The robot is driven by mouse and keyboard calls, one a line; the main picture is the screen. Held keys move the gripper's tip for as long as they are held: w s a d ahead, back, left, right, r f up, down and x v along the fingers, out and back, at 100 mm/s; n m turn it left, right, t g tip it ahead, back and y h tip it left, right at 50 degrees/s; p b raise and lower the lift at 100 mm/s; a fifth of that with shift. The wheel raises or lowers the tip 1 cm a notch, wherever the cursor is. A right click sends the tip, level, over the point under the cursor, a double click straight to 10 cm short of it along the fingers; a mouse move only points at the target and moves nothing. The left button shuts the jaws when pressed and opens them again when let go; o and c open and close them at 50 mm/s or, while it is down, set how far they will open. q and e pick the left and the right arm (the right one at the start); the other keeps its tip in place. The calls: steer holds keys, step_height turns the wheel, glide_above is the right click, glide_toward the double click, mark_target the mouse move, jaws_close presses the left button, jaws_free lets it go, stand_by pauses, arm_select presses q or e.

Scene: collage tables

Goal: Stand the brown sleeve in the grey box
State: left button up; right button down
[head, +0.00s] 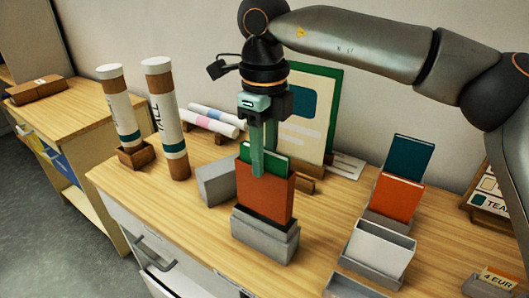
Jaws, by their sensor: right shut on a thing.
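The brown sleeve (266,198) is upright in the middle of the table, with a green card or folder (270,160) showing above its top edge. Its lower end is behind the front wall of the grey box (262,238), so it appears to be inside the box. I cannot tell whether it touches the box floor. My right gripper (257,170) points down from above and is shut on the brown sleeve at its top edge, one finger in front of it. My left gripper is out of view.
A plain grey block (214,184) stands just left of the sleeve. Two tall tubes (165,120) stand further left. A framed green poster (312,110) leans behind. Right are grey holders (380,252) with orange (397,198) and teal (408,155) cards.

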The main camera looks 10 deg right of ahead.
mark_target(265, 198)
steer(key=shift+f, duration=0.1)
stand_by(0.3)
steer(key=shift+f+b, duration=1.75)
steer(key=shift+f, duration=0.7)
steer(key=shift+f+b, duration=1.8)
steer(key=shift+f, duration=0.6)
steer(key=shift+c, duration=2.3)
jaws_free()
steer(key=shift+f, duration=0.1)
